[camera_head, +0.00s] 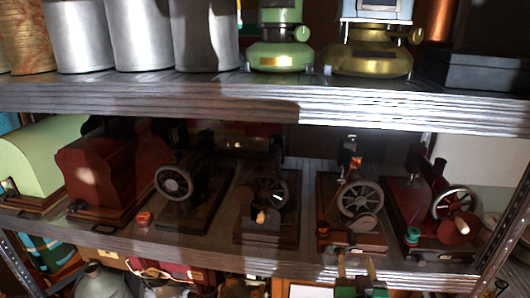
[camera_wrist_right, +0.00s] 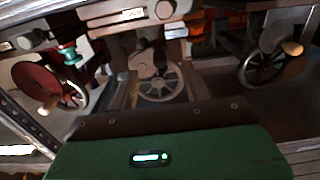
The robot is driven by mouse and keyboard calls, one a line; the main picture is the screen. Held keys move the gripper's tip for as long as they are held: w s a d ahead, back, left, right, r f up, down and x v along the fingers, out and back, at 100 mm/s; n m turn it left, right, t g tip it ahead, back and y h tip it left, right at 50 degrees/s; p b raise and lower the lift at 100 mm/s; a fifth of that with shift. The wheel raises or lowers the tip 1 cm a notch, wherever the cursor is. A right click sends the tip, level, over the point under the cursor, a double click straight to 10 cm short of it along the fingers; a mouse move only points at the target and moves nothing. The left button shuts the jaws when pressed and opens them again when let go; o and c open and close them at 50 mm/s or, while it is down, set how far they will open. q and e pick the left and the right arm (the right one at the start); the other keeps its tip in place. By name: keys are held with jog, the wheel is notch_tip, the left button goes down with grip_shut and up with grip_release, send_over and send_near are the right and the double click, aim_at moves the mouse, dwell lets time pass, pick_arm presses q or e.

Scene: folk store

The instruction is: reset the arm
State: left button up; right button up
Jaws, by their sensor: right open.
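My right gripper (camera_head: 356,264) is at the bottom of the head view, in front of the middle shelf's edge. Its two fingers stand apart with nothing between them. In the right wrist view, the gripper (camera_wrist_right: 163,92) shows open fingers pointing toward the shelf, and a sewing machine's spoked wheel (camera_wrist_right: 160,82) appears beyond the gap. The same machine (camera_head: 358,199) stands on the shelf just behind the gripper in the head view. I cannot tell the exact distance between them. My left gripper is not in view.
The middle shelf (camera_head: 130,243) holds several old sewing machines, a dark red case (camera_head: 105,175) and a pale green case (camera_head: 30,155). The upper shelf (camera_head: 250,98) carries metal canisters (camera_head: 205,35) and a green stove (camera_head: 282,55). A metal post (camera_head: 508,235) stands at right.

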aim_at(352, 246)
jog(key=x, duration=0.7)
jog(key=shift+r+b, duration=0.35)
jog(key=shift+b, duration=0.05)
jog(key=shift+f, duration=0.2)
jog(key=s+a+f+n+g+y, duration=0.2)
jog(key=s+f+g, duration=0.5)
jog(key=s+f, duration=0.65)
jog(key=s+a+f+n+g+y, duration=0.1)
jog(key=s+f+g, duration=0.15)
jog(key=s, duration=0.65)
jog(key=s+a+f+n+g+y, duration=0.15)
jog(key=s+g, duration=0.25)
jog(key=s, duration=0.5)
notch_tip(352, 246, down, 38)
jog(key=s+g+b, duration=0.2)
jog(key=b, duration=0.3)
jog(key=s+d+f+b, duration=0.3)
jog(key=s+f+b, duration=0.1)
jog(key=s+f, duration=1.4)
notch_tip(352, 246, down, 5)
jog(key=shift+s+r+g+b, duration=0.1)
jog(key=shift+s+g+b, duration=0.25)
jog(key=shift+g, duration=0.1)
